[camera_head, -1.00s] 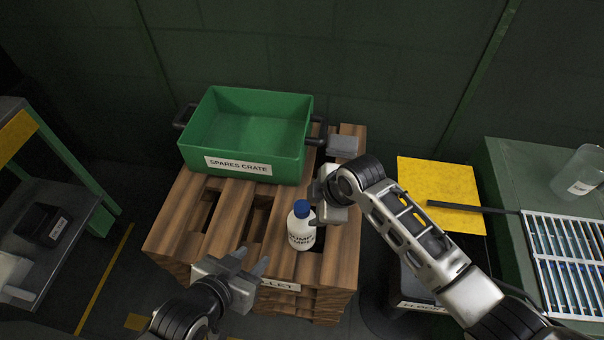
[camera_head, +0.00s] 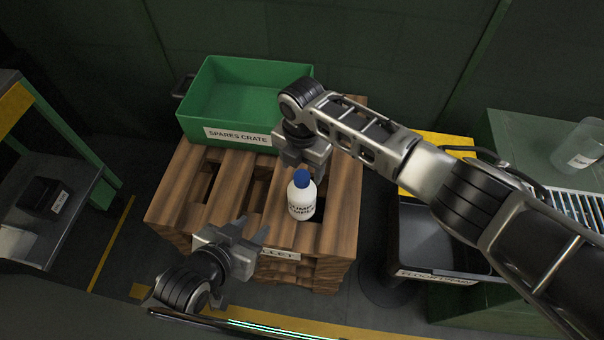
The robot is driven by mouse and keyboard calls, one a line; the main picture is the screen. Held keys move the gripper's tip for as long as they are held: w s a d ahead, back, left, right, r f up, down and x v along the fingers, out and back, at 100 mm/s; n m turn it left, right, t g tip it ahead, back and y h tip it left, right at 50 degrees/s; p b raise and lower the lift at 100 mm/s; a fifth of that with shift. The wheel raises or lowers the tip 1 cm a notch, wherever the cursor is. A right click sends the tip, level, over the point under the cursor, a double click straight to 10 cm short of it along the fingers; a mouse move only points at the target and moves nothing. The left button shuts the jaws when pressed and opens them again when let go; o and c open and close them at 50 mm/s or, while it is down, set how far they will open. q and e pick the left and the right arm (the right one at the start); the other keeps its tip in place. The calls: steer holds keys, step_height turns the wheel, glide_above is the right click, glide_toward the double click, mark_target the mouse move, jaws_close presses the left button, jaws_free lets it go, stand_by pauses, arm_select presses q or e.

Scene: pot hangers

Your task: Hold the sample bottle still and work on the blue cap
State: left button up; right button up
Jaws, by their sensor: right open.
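The white sample bottle (camera_head: 302,204) stands upright on the wooden pallet, with dark lettering on its front. Its blue cap (camera_head: 301,178) is on top. My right gripper (camera_head: 304,168) is open, its fingers pointing down at the cap from just above and behind it in the picture. I cannot tell whether it touches the cap. My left gripper (camera_head: 252,229) is open and empty, left of the bottle and lower in the picture, its fingers pointing toward the bottle with a gap between.
A green spares crate (camera_head: 238,134) sits at the back of the pallet (camera_head: 172,205). A dark floor drain tray (camera_head: 430,240) lies right of the pallet, under my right arm. A green bench (camera_head: 540,140) with a clear beaker (camera_head: 578,145) is at the right.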

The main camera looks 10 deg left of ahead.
mark_target(302, 176)
steer(key=shift+f, duration=2.4)
jaws_close()
